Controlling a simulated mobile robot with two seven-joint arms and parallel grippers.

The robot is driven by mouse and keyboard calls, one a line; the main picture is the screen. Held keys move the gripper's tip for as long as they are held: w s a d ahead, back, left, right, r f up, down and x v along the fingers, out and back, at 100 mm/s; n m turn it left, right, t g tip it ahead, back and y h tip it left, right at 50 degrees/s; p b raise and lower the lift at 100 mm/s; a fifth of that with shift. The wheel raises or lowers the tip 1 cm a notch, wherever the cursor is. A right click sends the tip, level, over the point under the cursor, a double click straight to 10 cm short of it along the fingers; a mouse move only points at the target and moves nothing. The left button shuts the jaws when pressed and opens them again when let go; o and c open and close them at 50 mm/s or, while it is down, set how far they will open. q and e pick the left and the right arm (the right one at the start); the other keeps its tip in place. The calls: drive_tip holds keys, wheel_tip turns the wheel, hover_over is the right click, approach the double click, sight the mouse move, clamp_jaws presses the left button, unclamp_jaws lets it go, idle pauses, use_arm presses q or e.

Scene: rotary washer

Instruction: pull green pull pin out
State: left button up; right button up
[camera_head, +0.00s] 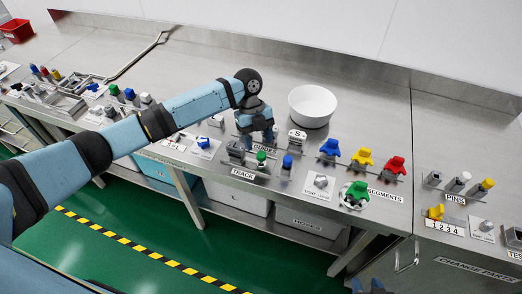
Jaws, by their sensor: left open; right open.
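Another green-topped piece (114,90) stands in a row at the far left. I cannot tell by shape which is the pull pin. My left gripper (258,135) reaches in from the left and points down, just above and behind the nearer green piece; its fingertips are small and partly hidden, and it appears to hold nothing. My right gripper (369,286) shows only its tips at the bottom edge, away from the table, open and empty.
A blue-topped piece (287,162) stands close right of the green one. Blue (330,148), yellow (363,157), red (395,166) and green (357,192) segments stand further right. Bare steel lies behind them.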

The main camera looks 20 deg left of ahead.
sight(261, 153)
use_arm(q)
drive_tip(key=shift+x, duration=2.3)
